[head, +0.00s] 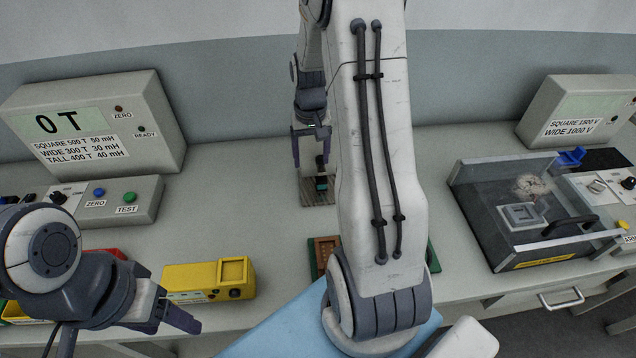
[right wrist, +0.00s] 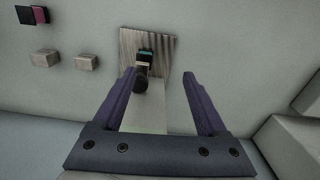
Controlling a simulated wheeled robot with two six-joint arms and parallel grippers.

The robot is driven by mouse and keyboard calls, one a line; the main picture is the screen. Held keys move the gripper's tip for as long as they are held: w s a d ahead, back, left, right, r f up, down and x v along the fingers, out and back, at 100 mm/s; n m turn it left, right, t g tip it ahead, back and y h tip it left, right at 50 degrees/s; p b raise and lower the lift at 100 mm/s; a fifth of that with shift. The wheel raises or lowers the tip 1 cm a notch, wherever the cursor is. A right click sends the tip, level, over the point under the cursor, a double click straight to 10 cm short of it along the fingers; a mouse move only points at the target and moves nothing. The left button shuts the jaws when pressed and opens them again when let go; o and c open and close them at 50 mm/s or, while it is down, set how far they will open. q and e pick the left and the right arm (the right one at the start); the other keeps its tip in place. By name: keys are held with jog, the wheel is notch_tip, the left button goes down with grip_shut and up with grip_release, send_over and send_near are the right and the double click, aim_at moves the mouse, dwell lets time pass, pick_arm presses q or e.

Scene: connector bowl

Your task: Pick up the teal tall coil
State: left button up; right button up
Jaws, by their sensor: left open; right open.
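A small dark piece with a teal band, which looks like the teal tall coil (head: 321,183), sits on a striped square plate (head: 309,194) at the back middle of the table. In the right wrist view the coil (right wrist: 146,56) shows between the lines of my fingers, beyond their tips, with a dark rounded part (right wrist: 141,78) at its near side. My right gripper (head: 311,160) is open and empty, above and behind the coil; its fingers also show in the right wrist view (right wrist: 159,74). My left gripper (head: 182,319) is open at the lower left, far from the coil.
A meter reading 0 T (head: 95,120) stands at the left with a button box (head: 120,200). A yellow box (head: 208,278) is near my left gripper. A clear-walled test box (head: 535,210) is at the right. Tan blocks (right wrist: 83,62) and a pink-black block (right wrist: 33,15) lie left of the plate.

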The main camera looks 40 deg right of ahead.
aim_at(322, 181)
jog(key=d, duration=0.1)
jog(key=f, duration=0.1)
jog(key=d, duration=0.1)
jog(key=shift+s+d+f+m, duration=0.25)
jog(key=shift+d+f+m, duration=0.1)
jog(key=shift+f+m, duration=0.05)
notch_tip(322, 181, down, 4)
jog(key=shift+d+r+p, duration=0.1)
jog(key=shift+r+p, duration=0.05)
jog(key=shift+p, duration=0.2)
jog(key=shift+w+d+f+p, duration=0.1)
jog(key=shift+f+p, duration=0.4)
jog(key=shift+f, duration=1.1)
jog(key=shift+w+d+f+p, duration=0.1)
jog(key=shift+f+p, duration=0.4)
jog(key=shift+f, duration=1.05)
grip_shut()
